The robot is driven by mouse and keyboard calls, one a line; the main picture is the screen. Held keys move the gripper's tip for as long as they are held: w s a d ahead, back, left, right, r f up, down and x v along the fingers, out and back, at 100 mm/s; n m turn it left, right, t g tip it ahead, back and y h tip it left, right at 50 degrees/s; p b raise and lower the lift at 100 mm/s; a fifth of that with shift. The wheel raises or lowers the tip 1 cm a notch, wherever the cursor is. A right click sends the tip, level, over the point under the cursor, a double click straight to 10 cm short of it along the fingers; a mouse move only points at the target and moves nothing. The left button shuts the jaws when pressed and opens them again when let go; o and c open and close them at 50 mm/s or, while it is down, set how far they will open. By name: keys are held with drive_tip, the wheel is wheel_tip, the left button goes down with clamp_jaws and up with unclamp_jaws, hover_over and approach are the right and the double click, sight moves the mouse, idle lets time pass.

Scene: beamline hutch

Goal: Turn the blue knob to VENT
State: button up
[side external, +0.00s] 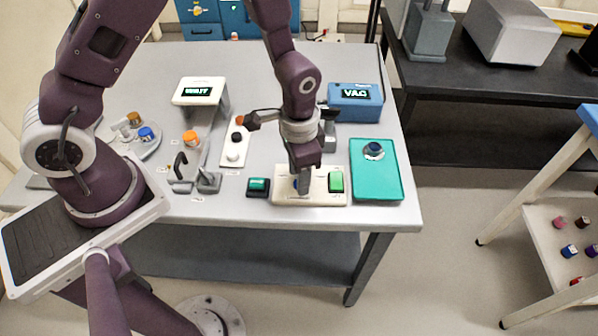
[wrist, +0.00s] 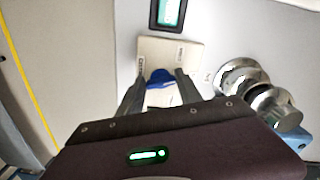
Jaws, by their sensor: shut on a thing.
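A cream panel (side external: 322,199) with a blue knob (side external: 296,184) and a green rocker (side external: 336,182) lies near the front edge of the grey table. My gripper (side external: 304,188) points down over it and partly hides the knob. In the wrist view, the blue knob (wrist: 162,77) sits between the two fingers of my gripper (wrist: 161,84), which are shut on it. A blue box (side external: 355,108) behind has a display (side external: 354,94) reading VAC.
A teal tray (side external: 376,184) with a dark blue knob (side external: 373,149) is right of the panel. A small dark box with a green screen (side external: 258,186) is at its left. A white display stand (side external: 199,91) reads WAIT. Levers (side external: 181,163) and an orange knob (side external: 190,138) stand further left.

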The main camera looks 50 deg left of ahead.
drive_tip(key=n, duration=0.4)
drive_tip(key=shift+d, duration=0.1)
drive_tip(key=shift+n, duration=1.8)
drive_tip(key=shift+d+n, duration=0.1)
drive_tip(key=shift+n, duration=0.2)
drive_tip(key=o, duration=1.4)
drive_tip(key=shift+r, duration=0.15)
wheel_tip(320, 180, up, 7)
drive_tip(key=shift+f, duration=0.1)
